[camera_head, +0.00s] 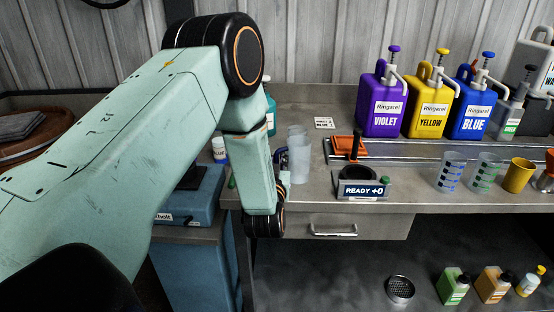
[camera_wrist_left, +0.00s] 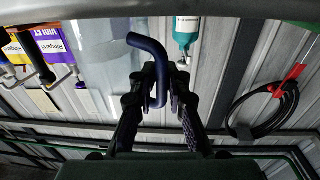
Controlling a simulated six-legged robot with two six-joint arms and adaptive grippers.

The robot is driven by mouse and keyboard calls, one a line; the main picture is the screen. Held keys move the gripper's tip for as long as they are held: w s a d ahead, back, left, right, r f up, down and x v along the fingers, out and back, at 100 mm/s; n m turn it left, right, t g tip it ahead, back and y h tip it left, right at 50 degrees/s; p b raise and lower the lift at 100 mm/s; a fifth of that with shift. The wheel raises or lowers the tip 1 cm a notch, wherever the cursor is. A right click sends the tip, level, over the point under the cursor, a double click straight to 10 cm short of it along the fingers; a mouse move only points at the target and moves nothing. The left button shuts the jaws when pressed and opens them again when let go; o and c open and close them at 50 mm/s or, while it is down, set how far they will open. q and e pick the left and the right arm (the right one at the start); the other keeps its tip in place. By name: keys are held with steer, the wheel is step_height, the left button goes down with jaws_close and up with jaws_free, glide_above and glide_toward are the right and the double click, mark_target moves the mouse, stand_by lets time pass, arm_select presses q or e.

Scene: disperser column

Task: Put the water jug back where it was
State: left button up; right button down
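The water jug (camera_head: 299,158) is clear and pale, upright at the left end of the metal bench in the head view, partly behind my left arm. I cannot tell whether its base touches the bench. In the left wrist view its see-through body (camera_wrist_left: 106,55) and dark blue hooked handle (camera_wrist_left: 147,43) show. My left gripper (camera_wrist_left: 167,80) has its two black fingers drawn in close on both sides of the handle and appears shut on it. In the head view my forearm and wrist cover most of this gripper. My right gripper is not in view.
Pump jugs, violet (camera_head: 379,121), yellow (camera_head: 427,122) and blue (camera_head: 471,124), stand at the back. Beakers (camera_head: 450,174) line the right side.

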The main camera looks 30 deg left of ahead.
arm_select(q)
steer(key=o, duration=0.3)
steer(key=shift+o, duration=0.2)
steer(key=shift+a+f, duration=0.1)
steer(key=shift+a, duration=0.1)
steer(key=shift+s+d+r, duration=0.1)
steer(key=shift+d+r, duration=0.15)
steer(key=v, duration=1)
steer(key=s+d+f+m+g+h, duration=0.1)
steer(key=s+d+f+g+h, duration=0.15)
steer(key=s+f, duration=0.5)
steer(key=s+d+f+m+g+h, duration=0.1)
steer(key=s+d+f+g+h, duration=0.2)
steer(key=f, duration=0.7)
steer(key=s+d+f+m+g+h, duration=0.1)
steer(key=s+f+g, duration=0.3)
steer(key=s, duration=0.6)
steer(key=s+d+f+m+g+h, duration=0.2)
steer(key=s+d+f+g, duration=0.2)
steer(key=s, duration=0.7)
steer(key=shift+s+g, duration=0.35)
steer(key=shift+g, duration=0.9)
